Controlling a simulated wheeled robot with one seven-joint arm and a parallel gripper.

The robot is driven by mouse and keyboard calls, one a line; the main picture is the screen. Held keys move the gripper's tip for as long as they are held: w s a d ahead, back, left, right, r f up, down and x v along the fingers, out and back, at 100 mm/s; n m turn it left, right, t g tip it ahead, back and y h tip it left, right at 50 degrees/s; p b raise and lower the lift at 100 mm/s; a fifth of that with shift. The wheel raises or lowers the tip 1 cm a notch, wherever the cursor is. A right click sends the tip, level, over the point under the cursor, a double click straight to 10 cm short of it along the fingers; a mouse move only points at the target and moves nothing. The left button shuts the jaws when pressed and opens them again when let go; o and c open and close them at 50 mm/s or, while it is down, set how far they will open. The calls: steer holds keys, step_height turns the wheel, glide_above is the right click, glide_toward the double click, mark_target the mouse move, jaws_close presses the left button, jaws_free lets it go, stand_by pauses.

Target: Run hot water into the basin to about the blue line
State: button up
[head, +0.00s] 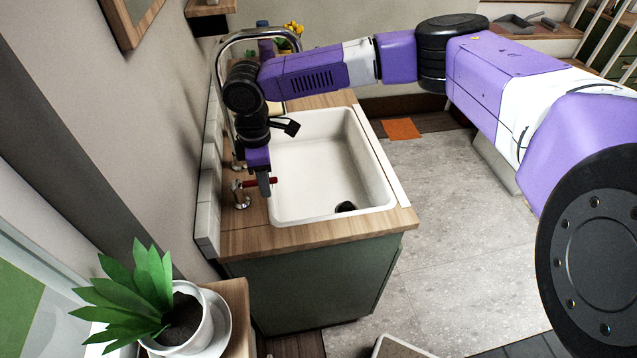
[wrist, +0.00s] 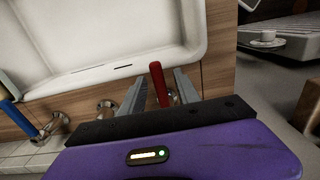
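The white basin (head: 318,160) is set in a wooden counter, with no water visible in it. A dark round thing (head: 346,207) lies on its floor near the front. No blue line is visible. A chrome spout (head: 221,75) arches behind my arm. The red tap handle (wrist: 158,84) stands between the fingers of my gripper (wrist: 160,88), which are open with gaps beside it. In the head view my gripper (head: 264,186) points down at the red handle (head: 272,181), partly hiding it. The blue tap handle (wrist: 16,114) is at the left in the wrist view.
The wooden counter (head: 310,236) surrounds the basin, with the wall close on its left. A potted plant (head: 185,320) stands on a small wooden surface at the front left. The floor (head: 450,220) right of the counter is mostly clear, with an orange mat (head: 401,128) farther back.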

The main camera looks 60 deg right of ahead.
steer(key=shift+f, duration=0.15)
stand_by(0.3)
steer(key=shift+s+a+m+p, duration=0.15)
steer(key=shift+a+m+p, duration=0.1)
steer(key=shift+m+p, duration=0.3)
steer(key=shift+s+a+m+p, duration=0.3)
steer(key=shift+a+m+p, duration=0.25)
steer(key=shift+m+p, duration=0.65)
steer(key=shift+a, duration=0.1)
